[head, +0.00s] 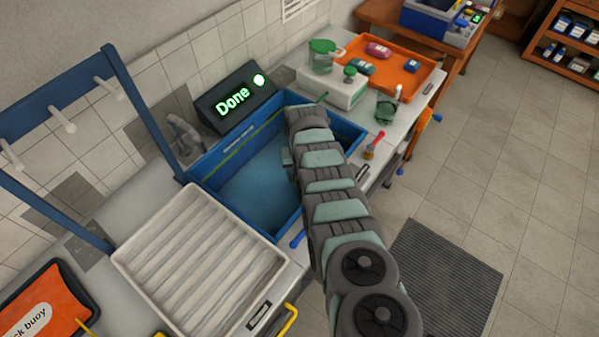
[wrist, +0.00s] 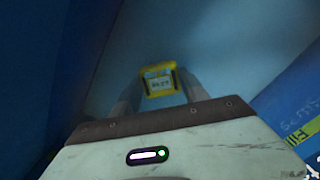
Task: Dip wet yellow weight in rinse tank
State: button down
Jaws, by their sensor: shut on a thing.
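The rinse tank (head: 262,195) is a blue open tank with blue water in it, in the middle of the head view. My arm reaches over its right side and hides part of it. In the wrist view my gripper (wrist: 158,88) is shut on the yellow weight (wrist: 159,70), a small yellow block with a pale label. The weight is between the two fingertips, with blue tank surfaces around it. A wall with a "Fill" marking shows at the right of the wrist view. I cannot tell how deep the weight is in the water. The head view does not show the weight.
A display reading "Done" (head: 236,97) stands behind the tank. A white ribbed drain tray (head: 130,262) is at its left, below a blue peg rack (head: 60,110). An orange tray (head: 415,75) and a white device with a green jug (head: 326,52) are at its right.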

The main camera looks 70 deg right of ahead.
jog(key=shift+w+d+f+b, duration=0.15)
jog(key=shift+w+b, duration=0.55)
jog(key=shift+b, duration=0.8)
jog(key=shift+w+d+r+b, duration=0.15)
jog(key=shift+w+b, duration=0.55)
jog(key=shift+b, duration=0.8)
jog(key=shift+w+d+b, duration=0.15)
jog(key=shift+w+b, duration=0.4)
jog(key=shift+b, duration=1.35)
jog(key=shift+w+d+b, duration=0.15)
jog(key=shift+w+b, duration=0.35)
jog(key=shift+b, duration=1.35)
jog(key=shift+s+r+p, duration=0.1)
jog(key=shift+r+p, duration=0.05)
jog(key=shift+p, duration=0.55)
jog(key=shift+s+a+p, duration=0.2)
jog(key=shift+s+p, duration=0.5)
jog(key=shift+p, duration=1.9)
jog(key=shift+s+a+p, duration=0.25)
jog(key=shift+s+p, duration=0.85)
jog(key=shift+p, duration=1.7)
jog(key=shift+s+p, duration=0.2)
jog(key=shift+p, duration=0.15)
jog(key=shift+s+a+p, duration=0.15)
jog(key=shift+s+p, duration=0.15)
jog(key=shift+p, duration=0.2)
